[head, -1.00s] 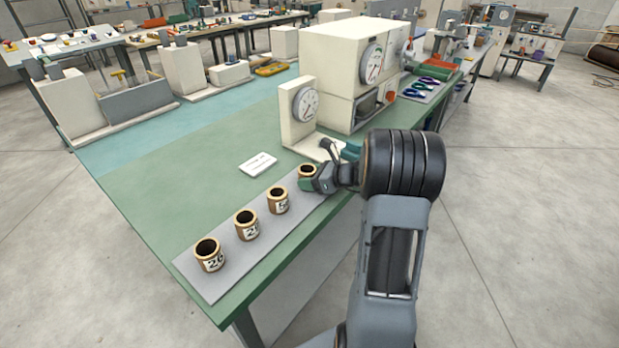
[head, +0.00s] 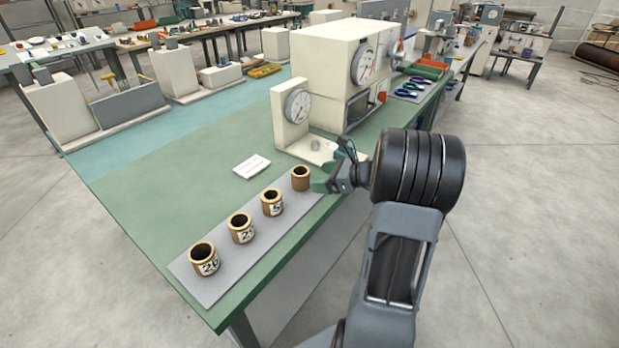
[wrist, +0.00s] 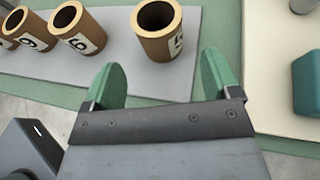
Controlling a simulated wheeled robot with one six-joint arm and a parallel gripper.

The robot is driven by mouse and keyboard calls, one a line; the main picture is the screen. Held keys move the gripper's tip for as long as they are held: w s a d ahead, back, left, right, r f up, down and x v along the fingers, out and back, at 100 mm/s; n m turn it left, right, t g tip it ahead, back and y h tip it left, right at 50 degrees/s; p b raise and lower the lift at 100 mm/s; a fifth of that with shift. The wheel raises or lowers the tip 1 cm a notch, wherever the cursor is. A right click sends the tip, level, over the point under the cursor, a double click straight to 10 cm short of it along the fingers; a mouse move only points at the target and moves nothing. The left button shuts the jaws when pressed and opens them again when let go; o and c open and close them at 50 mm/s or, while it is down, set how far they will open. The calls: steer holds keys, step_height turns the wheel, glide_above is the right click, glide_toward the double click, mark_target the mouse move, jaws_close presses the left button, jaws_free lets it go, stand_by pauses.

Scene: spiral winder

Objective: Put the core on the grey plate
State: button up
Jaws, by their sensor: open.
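The grey plate (head: 206,296) lies along the near edge of the green bench. Several brown, hollow, upright cores with white number labels stand in a row on it. The farthest core (head: 300,179) stands near the plate's far end, close to my gripper (head: 328,178). In the wrist view this core (wrist: 157,32) is ahead of the gap between the green fingers, apart from them. My gripper (wrist: 162,72) is open and empty. The other cores, such as the nearest one (head: 204,260), stand towards the plate's near end. The label numbers are hard to read.
A cream dial stand (head: 290,115) on a pale base is just beyond my gripper, with a larger cream machine (head: 345,65) behind it. A white card (head: 251,166) lies on the bench.

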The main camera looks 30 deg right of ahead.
steer(key=v, duration=0.4)
steer(key=shift+s+r, duration=0.1)
steer(key=shift+s, duration=0.05)
steer(key=s+a+n+g, duration=0.1)
steer(key=a+n, duration=0.1)
steer(key=a, duration=0.1)
steer(key=s+a+n+g, duration=0.1)
steer(key=a+n+g, duration=0.1)
steer(key=a+n, duration=0.1)
steer(key=s+a+n+g, duration=0.1)
steer(key=a+n+g, duration=0.1)
steer(key=a+n, duration=0.1)
steer(key=shift+s+a+r, duration=0.15)
steer(key=shift+a, duration=0.7)
steer(key=s+a+n, duration=0.1)
steer(key=a+n+g+h, duration=0.1)
steer(key=s+a+n+g, duration=0.1)
steer(key=a+n, duration=0.1)
steer(key=shift+s+h, duration=0.3)
steer(key=shift+h, duration=0.1)
steer(key=s+a+n+h, duration=0.5)
steer(key=s+n, duration=0.3)
steer(key=n, duration=0.8)
steer(key=shift+s+g+h, duration=0.2)
steer(key=shift+g+h, duration=0.1)
steer(key=shift+h, duration=0.6)
